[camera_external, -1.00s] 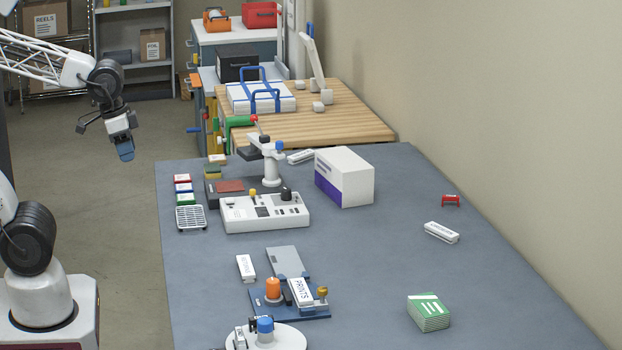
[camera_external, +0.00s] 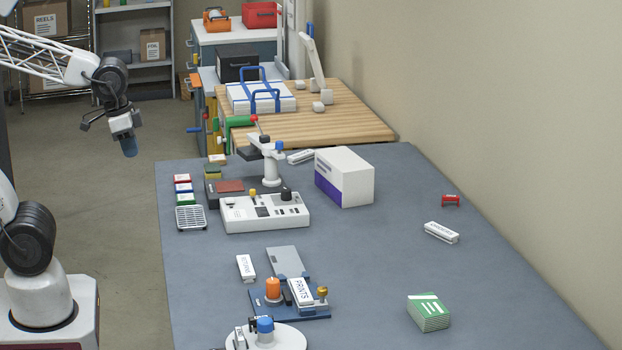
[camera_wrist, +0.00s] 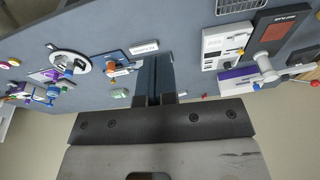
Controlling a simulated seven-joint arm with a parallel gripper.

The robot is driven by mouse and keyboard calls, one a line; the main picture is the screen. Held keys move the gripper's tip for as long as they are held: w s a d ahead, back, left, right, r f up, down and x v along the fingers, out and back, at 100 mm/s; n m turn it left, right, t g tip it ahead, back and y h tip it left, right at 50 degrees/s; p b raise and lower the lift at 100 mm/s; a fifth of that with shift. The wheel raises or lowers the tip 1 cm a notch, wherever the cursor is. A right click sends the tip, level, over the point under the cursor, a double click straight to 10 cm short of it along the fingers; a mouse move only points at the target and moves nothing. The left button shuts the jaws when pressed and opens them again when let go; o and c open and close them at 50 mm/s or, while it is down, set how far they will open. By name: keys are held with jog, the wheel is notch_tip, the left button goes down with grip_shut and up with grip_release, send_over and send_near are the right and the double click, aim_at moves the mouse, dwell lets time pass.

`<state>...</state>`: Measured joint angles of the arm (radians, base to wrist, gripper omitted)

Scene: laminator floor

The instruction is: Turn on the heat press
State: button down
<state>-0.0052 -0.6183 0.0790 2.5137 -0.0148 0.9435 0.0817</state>
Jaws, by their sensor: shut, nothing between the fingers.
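The heat press appears to be the white unit on the grey table, with a control panel (camera_external: 264,212), a black knob (camera_external: 286,194) and a yellow button (camera_external: 253,193). Behind the panel are a white column (camera_external: 271,168), a red-tipped lever (camera_external: 254,119) and a dark red pad (camera_external: 230,186). In the wrist view the panel (camera_wrist: 220,45) is at upper right, with the pad (camera_wrist: 279,31) beyond it. My gripper (camera_external: 130,150), also in the wrist view (camera_wrist: 154,80), is shut and empty. It hangs above the floor left of the table, apart from the press.
A white-and-purple box (camera_external: 345,178) stands right of the press. A wire rack (camera_external: 190,217) and small coloured boxes (camera_external: 183,188) sit left of it. The PRINTS fixture (camera_external: 290,298) is nearer the front. The table's right-middle area is mostly clear.

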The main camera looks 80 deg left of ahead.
jog(key=w+a+m+g, duration=0.1)
jog(key=w+a+m, duration=0.35)
jog(key=w, duration=0.35)
jog(key=m+g+h, duration=0.1)
jog(key=m+g, duration=0.1)
jog(key=m, duration=1)
send_over(230, 200)
jog(key=a, duration=0.1)
notch_tip(230, 200, down, 8)
jog(key=shift+a+f+m, duration=0.2)
jog(key=shift+a+m, duration=0.15)
jog(key=shift+a, duration=0.2)
jog(key=shift+f, duration=0.1)
jog(key=f, duration=0.4)
jog(key=d+f, duration=0.1)
jog(key=f, duration=0.4)
jog(key=d+f, duration=0.1)
jog(key=f, duration=0.3)
jog(key=shift+f, duration=0.35)
